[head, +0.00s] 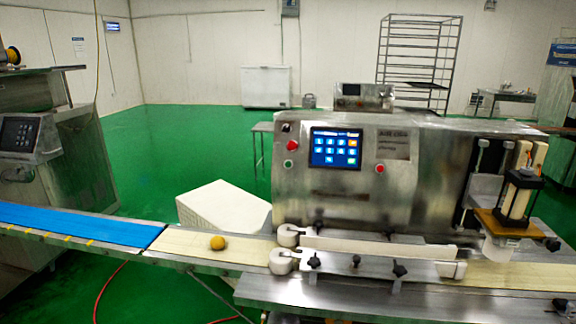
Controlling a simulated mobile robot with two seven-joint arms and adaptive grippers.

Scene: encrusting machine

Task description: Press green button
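A small green button (289,163) sits on the front face of the steel encrusting machine (430,165), at the left end of its panel. A red button (292,146) is just above it. A lit blue touch screen (335,148) is to the right of the green button, and another red button (380,169) is right of the screen. Neither of my grippers shows in the head view, and nothing covers the green button.
A conveyor with a blue belt (80,222) and a cream belt (200,245) runs in front of the machine. A round yellow-brown ball (218,243) lies on the cream belt. A white box (224,208) stands behind the belt. Green floor is open at the back left.

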